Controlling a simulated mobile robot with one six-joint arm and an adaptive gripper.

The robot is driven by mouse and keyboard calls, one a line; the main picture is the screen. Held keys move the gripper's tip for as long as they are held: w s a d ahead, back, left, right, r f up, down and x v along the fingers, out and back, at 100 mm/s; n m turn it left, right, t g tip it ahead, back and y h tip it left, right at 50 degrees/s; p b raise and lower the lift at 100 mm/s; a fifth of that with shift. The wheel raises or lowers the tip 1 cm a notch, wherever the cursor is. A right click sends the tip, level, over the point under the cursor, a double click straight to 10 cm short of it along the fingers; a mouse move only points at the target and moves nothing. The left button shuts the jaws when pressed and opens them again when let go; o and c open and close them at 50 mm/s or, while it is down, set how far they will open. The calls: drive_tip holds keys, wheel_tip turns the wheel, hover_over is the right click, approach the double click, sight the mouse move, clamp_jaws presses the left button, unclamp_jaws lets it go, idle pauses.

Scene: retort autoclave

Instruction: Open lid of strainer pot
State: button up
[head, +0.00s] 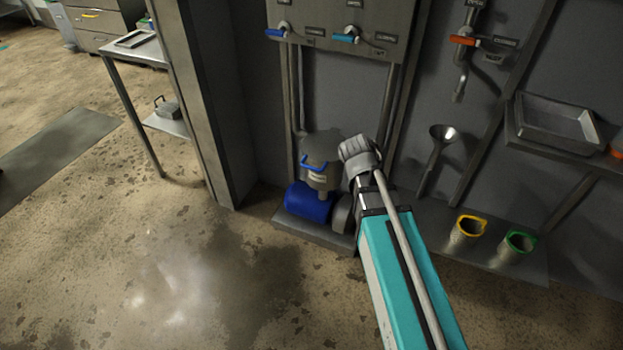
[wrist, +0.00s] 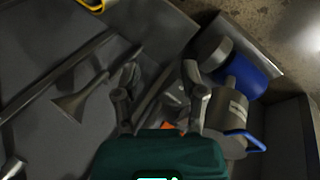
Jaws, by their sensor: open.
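The strainer pot (head: 318,180) is a grey canister with a pale label, standing by a blue motor (head: 308,203) low against the wall. Its wide grey lid (head: 320,146) sits on top, with a blue handle (head: 318,163) at the front. In the wrist view the pot (wrist: 222,106) and its blue handle (wrist: 243,141) lie to the right of my gripper (wrist: 159,75). The gripper is open with nothing between its fingers. In the head view my gripper (head: 358,150) is just right of the lid; its fingertips are hard to make out there.
Pipes (head: 298,95) and valves with blue and teal handles (head: 346,37) are above the pot. A funnel (head: 441,135) hangs to the right, with yellow-rimmed (head: 466,229) and green-rimmed (head: 517,244) cups below. A steel column (head: 205,110) stands left. The floor in front is clear.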

drive_tip(key=w+a+f+n+t+h+b, duration=0.25)
drive_tip(key=w+a+f+h+b, duration=0.3)
drive_tip(key=b, duration=0.45)
drive_tip(key=n+t+h+b, duration=0.35)
drive_tip(key=t+b, duration=0.75)
drive_tip(key=b, duration=1.1)
approach(310, 167)
drive_tip(key=r+v, duration=0.1)
drive_tip(key=v, duration=0.3)
drive_tip(key=shift+f+g+y, duration=0.25)
drive_tip(key=shift+f+y, duration=0.05)
drive_tip(key=shift+f, duration=0.1)
drive_tip(key=shift+w+d+p, duration=0.1)
drive_tip(key=shift+d+p, duration=0.05)
drive_tip(key=shift+p, duration=0.15)
drive_tip(key=p+x, duration=0.2)
drive_tip(key=x, duration=1.1)
drive_tip(key=shift+w+d+r, duration=0.15)
drive_tip(key=shift+w, duration=0.1)
